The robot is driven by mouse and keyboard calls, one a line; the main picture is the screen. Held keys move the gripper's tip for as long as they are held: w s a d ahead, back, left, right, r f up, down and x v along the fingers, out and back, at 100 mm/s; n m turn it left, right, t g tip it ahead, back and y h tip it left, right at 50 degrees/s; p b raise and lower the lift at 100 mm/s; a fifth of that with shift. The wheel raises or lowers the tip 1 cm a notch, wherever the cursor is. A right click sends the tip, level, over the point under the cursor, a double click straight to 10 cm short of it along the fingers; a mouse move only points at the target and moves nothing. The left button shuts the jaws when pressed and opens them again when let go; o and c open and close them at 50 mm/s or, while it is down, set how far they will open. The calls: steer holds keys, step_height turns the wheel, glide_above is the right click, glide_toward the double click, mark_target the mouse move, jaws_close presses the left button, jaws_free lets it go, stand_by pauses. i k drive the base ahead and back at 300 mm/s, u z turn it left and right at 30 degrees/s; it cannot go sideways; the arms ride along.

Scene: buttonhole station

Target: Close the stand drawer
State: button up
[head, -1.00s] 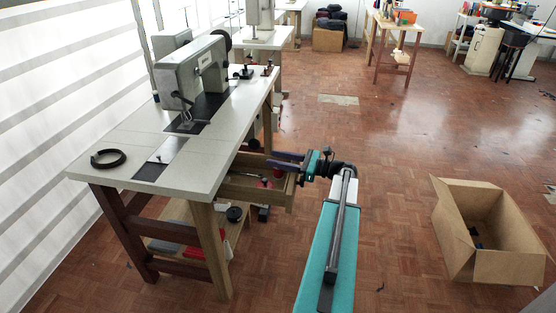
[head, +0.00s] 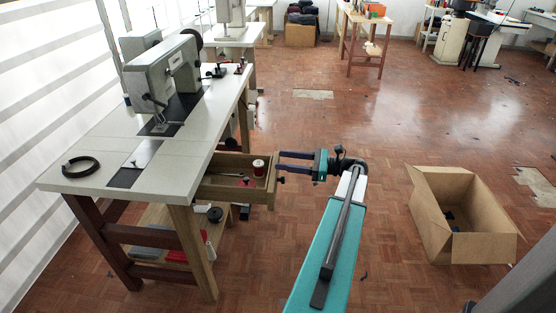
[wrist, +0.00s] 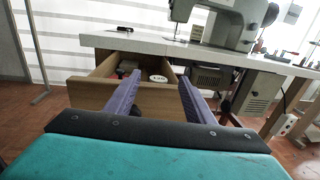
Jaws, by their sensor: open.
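The stand drawer (head: 235,192) is a wooden drawer pulled out from under the sewing table's right side. It holds a red spool with a white top (head: 258,168) and small tools. In the wrist view the drawer front (wrist: 128,100) faces me, and the white spool top (wrist: 158,78) shows inside. My gripper (head: 278,167) is open and empty, with its purple fingers pointing at the drawer front. In the wrist view, the fingers (wrist: 157,92) appear on either side of the front's right part. I cannot tell whether they touch it.
A shelf with spools sits below. An open cardboard box (head: 455,215) stands on the floor at right.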

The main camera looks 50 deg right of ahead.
mark_target(222, 188)
steer(key=k, duration=1)
